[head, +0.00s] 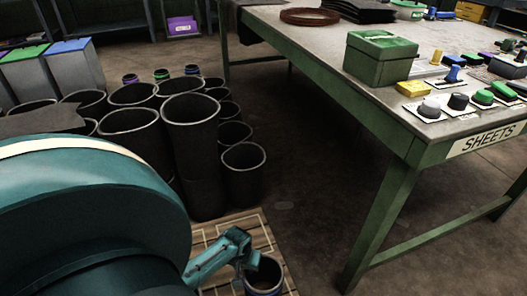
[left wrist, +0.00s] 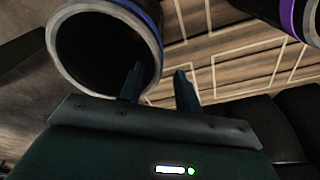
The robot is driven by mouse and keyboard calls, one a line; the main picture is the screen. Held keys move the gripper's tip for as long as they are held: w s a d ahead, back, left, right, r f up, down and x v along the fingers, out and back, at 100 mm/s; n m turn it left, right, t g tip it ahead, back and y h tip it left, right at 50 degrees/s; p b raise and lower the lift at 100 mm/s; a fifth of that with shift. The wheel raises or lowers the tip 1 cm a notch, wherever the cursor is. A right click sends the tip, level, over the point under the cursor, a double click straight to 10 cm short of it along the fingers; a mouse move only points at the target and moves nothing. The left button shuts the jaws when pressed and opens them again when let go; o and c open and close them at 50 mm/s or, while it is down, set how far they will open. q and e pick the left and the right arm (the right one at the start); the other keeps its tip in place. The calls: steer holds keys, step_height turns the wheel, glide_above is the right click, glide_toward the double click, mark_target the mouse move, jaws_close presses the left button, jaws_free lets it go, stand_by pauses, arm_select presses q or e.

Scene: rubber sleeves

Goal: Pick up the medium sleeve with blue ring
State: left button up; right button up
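A black sleeve with a pale rim and a blue ring (left wrist: 152,22) fills the upper left of the left wrist view, its open end towards me. In the head view this sleeve (head: 264,274) stands on a wooden pallet (head: 222,232) at the bottom. My left gripper (left wrist: 160,70) has its two dark fingers apart. One finger overlaps the sleeve's opening and the other is outside, with the rim seen between them; contact cannot be told. In the head view the left gripper (head: 246,268) is at the sleeve's left edge. My right gripper is out of view.
A purple-ringed sleeve (left wrist: 289,16) is at the upper right of the wrist view. Several tall black sleeves (head: 190,150) crowd behind the pallet. A green table (head: 385,205) with a SHEETS label stands at right. Bare floor (head: 290,165) lies between them.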

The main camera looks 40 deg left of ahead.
arm_select(q)
steer(key=f+b, duration=0.1)
steer(key=f, duration=0.1)
steer(key=f+b, duration=0.1)
steer(key=f, duration=0.1)
steer(key=f+b, duration=0.1)
steer(key=b, duration=0.1)
steer(key=shift+w+f, duration=0.35)
steer(key=shift+f, duration=0.05)
jaws_close()
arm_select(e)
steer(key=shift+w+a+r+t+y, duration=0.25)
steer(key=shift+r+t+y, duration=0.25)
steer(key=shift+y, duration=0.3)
